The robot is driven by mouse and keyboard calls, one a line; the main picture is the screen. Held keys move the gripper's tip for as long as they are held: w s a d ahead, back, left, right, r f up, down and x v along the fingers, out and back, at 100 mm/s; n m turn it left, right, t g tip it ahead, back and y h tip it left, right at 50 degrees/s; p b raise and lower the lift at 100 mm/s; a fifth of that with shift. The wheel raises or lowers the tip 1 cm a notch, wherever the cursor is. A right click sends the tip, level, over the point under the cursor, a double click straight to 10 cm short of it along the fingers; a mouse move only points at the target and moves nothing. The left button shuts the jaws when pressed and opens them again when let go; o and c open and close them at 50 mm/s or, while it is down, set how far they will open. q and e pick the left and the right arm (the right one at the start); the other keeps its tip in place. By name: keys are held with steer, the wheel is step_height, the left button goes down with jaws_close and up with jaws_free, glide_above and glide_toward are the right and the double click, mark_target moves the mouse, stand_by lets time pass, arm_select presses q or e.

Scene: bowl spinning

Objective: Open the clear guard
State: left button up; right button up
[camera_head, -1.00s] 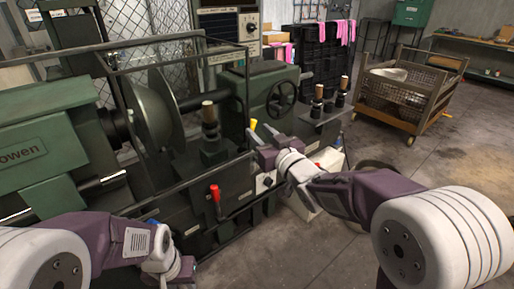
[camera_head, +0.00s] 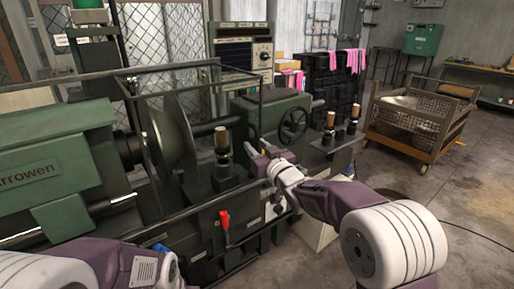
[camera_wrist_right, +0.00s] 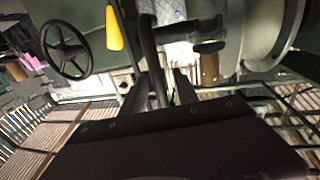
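The clear guard (camera_head: 147,128) is a dark-edged, see-through box frame over the lathe, standing in front of the round metal disc (camera_head: 172,137). My right gripper (camera_head: 259,153) is at the right end of the guard, by its upright edge. In the right wrist view a dark bar (camera_wrist_right: 155,65) runs between the two fingers of the right gripper (camera_wrist_right: 158,88); the fingers look apart, with gaps beside the bar. A yellow handle (camera_wrist_right: 113,30) hangs just beyond. My left wrist shows at the bottom edge of the head view; its fingers are out of view.
A red-handled lever (camera_head: 224,228) is on the lathe front, below the guard. A black handwheel (camera_head: 293,125) and wooden-handled tools (camera_head: 329,127) are to the right. A wire-sided cart (camera_head: 415,120) stands farther right on open floor.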

jaws_close()
stand_by(1.3)
